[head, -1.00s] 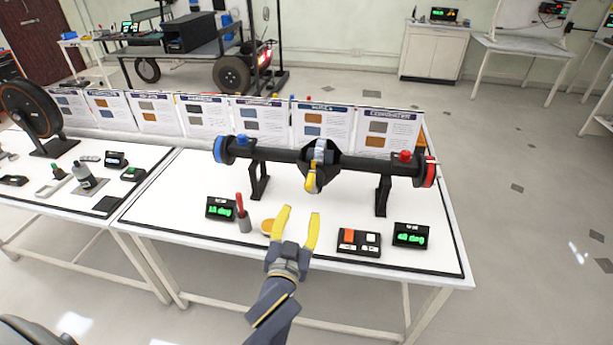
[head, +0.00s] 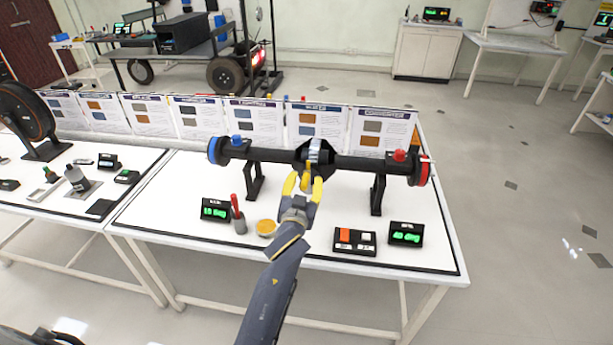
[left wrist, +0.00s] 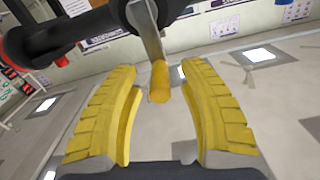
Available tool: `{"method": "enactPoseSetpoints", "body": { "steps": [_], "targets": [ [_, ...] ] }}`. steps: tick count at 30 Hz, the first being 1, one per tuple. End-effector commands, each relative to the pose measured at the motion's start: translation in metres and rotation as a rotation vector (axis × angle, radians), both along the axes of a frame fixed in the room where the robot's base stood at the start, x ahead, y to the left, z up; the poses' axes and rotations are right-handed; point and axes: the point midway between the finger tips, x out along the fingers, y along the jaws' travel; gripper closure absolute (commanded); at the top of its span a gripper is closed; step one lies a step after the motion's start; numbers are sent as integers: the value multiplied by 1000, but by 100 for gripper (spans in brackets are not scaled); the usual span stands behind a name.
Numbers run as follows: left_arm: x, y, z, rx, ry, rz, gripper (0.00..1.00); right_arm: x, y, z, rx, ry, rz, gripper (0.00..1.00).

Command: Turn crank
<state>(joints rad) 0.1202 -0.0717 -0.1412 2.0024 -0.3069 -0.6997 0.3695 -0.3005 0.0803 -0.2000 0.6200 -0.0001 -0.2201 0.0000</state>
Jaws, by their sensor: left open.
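The crank has a grey arm and a yellow handle (left wrist: 159,82); it hangs from the middle of the black axle rig (head: 370,162). In the head view the handle (head: 306,176) shows between the fingertips of my left gripper (head: 304,184). In the left wrist view my left gripper (left wrist: 160,110) is open, with its yellow ridged fingers on either side of the handle and a gap on both sides. The handle lies between the fingers, towards the tips. My right gripper is not in view.
On the white table (head: 330,218) stand a left display (head: 215,210), a right display (head: 405,233), a button box (head: 354,240), a red-handled tool in a cup (head: 239,218) and a yellow dish (head: 266,228). Poster boards (head: 250,122) stand behind the rig.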

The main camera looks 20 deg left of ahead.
Motion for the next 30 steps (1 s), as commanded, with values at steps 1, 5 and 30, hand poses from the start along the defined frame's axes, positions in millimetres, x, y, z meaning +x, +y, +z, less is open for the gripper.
{"method": "enactPoseSetpoints", "body": {
  "steps": [1,5,30],
  "targets": [
    [7,1,1,2,-1,1,59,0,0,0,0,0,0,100],
    [20,3,0,1,0,0,59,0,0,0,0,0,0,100],
    [31,4,0,0,0,0,87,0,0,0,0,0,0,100]
  ]
}}
